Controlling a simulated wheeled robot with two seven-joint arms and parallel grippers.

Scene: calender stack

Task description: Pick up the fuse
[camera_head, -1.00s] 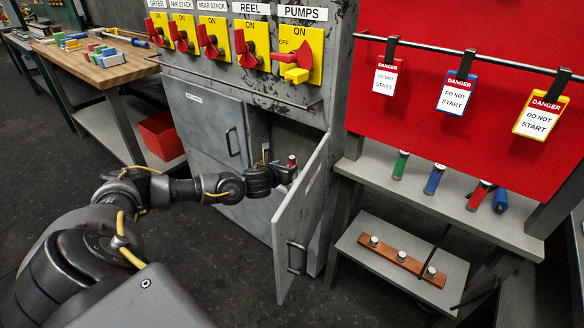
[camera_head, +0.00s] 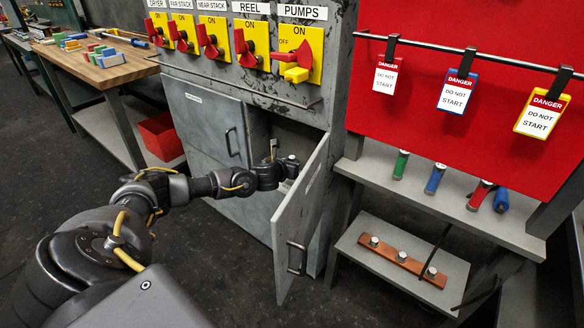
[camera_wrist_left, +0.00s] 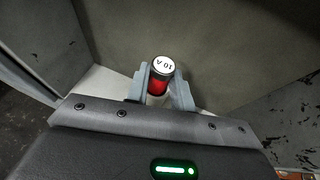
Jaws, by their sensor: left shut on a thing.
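The fuse (camera_wrist_left: 160,75) is a red cylinder with a pale end marked 10 A, in the left wrist view. My left gripper (camera_wrist_left: 160,92) is shut on it, with a grey finger on each side. In the head view my left gripper (camera_head: 282,163) is at the opening of the grey cabinet (camera_head: 207,130), beside the open door (camera_head: 300,215). The fuse is hard to make out there, mostly hidden by the gripper. My right gripper is not in view.
The open door stands close on the right of my left gripper. Green (camera_head: 400,165), blue (camera_head: 435,179) and red (camera_head: 479,195) cylinders stand on a grey shelf at right, with another blue one lying there. Danger tags (camera_head: 458,92) hang above.

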